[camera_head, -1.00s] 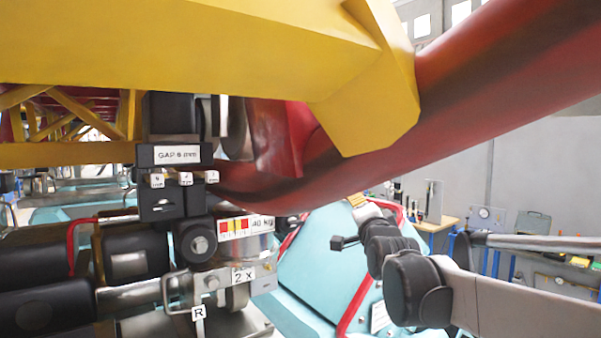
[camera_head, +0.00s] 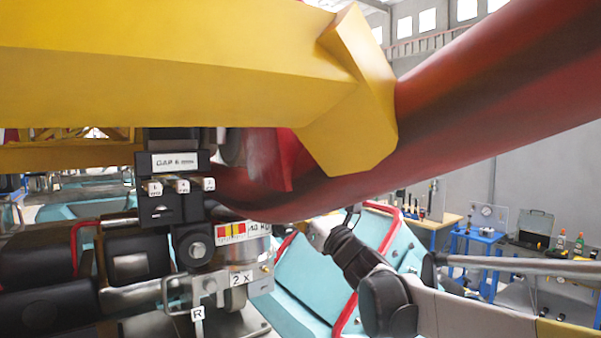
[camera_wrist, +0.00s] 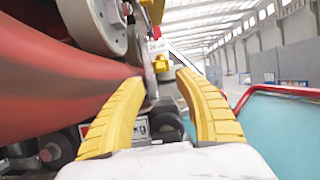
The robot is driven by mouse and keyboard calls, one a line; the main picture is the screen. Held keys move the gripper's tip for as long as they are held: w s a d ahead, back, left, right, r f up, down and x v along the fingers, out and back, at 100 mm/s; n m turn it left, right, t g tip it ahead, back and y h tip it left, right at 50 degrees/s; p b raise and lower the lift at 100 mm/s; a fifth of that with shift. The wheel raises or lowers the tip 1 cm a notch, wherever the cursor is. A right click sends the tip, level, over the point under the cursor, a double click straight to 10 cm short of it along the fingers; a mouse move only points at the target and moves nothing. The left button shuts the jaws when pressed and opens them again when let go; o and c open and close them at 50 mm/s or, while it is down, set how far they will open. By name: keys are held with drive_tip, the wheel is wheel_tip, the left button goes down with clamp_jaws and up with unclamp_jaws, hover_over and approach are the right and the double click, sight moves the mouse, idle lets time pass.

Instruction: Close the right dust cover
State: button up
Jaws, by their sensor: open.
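A metal fitting with an "R" tag (camera_head: 198,313) and a "2 X" label (camera_head: 241,277) hangs under the wheel assembly in the head view. I cannot tell for certain which part is the right dust cover or how far it stands open. My gripper (camera_wrist: 161,78) shows in the wrist view with two yellow ribbed fingers apart and nothing clearly held between them. A wheel assembly with a weight label (camera_wrist: 141,127) lies beyond the fingers. In the head view my arm reaches up under the red tube, and the fingers are hidden there.
A thick red tube (camera_head: 450,110) and yellow beam (camera_head: 180,50) cross above my arm. The tube is close on the left in the wrist view (camera_wrist: 50,85). A turquoise car body with a red rail (camera_head: 345,312) lies below. Workbenches (camera_head: 440,222) stand behind.

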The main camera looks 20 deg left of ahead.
drive_tip(key=shift+w+a+r, duration=0.25)
drive_tip(key=shift+a+r, duration=0.05)
drive_tip(key=shift+r, duration=0.05)
drive_tip(key=p+x, duration=0.3)
drive_tip(key=x, duration=0.6)
drive_tip(key=shift+f, duration=0.1)
drive_tip(key=shift+w+a+p, duration=0.35)
drive_tip(key=shift+w, duration=0.05)
drive_tip(key=shift+s, duration=0.1)
drive_tip(key=shift+d, duration=0.1)
clamp_jaws()
